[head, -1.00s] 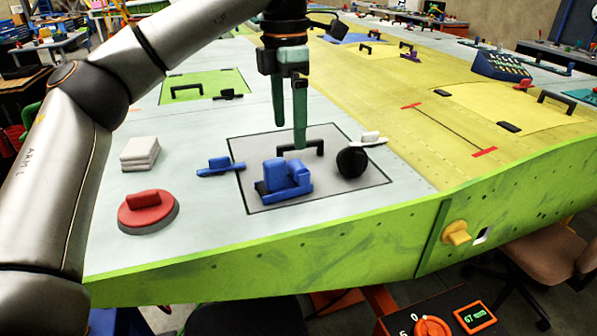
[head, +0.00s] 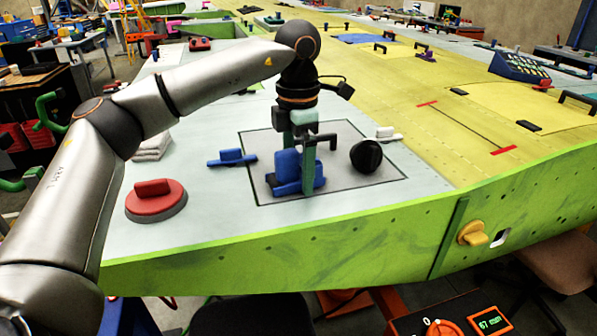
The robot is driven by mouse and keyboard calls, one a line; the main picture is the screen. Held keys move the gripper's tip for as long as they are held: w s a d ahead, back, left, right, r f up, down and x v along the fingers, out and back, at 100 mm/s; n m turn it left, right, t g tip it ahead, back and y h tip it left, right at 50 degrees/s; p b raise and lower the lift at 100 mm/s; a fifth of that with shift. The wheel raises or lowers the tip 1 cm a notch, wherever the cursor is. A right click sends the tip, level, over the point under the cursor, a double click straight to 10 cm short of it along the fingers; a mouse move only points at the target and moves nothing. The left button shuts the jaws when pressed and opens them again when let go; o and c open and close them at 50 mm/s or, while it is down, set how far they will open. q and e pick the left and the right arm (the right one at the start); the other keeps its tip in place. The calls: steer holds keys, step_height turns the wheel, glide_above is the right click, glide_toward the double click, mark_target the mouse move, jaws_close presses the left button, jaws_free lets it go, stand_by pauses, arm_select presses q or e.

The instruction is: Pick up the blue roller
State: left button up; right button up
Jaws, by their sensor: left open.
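The blue roller (head: 287,175), a chunky blue piece on a flat blue base, sits inside the black-outlined rectangle on the pale wing panel. My left gripper (head: 299,170) comes down over it from above with its green fingers parted. One finger passes in front of the roller's right part, down to near the panel. The other finger is partly hidden behind the roller. The fingers are open around it; whether they touch it I cannot tell. The roller stands on the panel. My right gripper is not in view.
A black ball-like knob (head: 366,156) and a white-handled piece (head: 386,134) stand just right of the roller. A smaller blue piece (head: 232,158) lies to its left. A red knob on a round base (head: 155,198) is further left. The green wing edge (head: 290,240) runs in front.

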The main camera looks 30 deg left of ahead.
arm_select(q)
steer(key=shift+f, duration=0.15)
jaws_close()
stand_by(0.8)
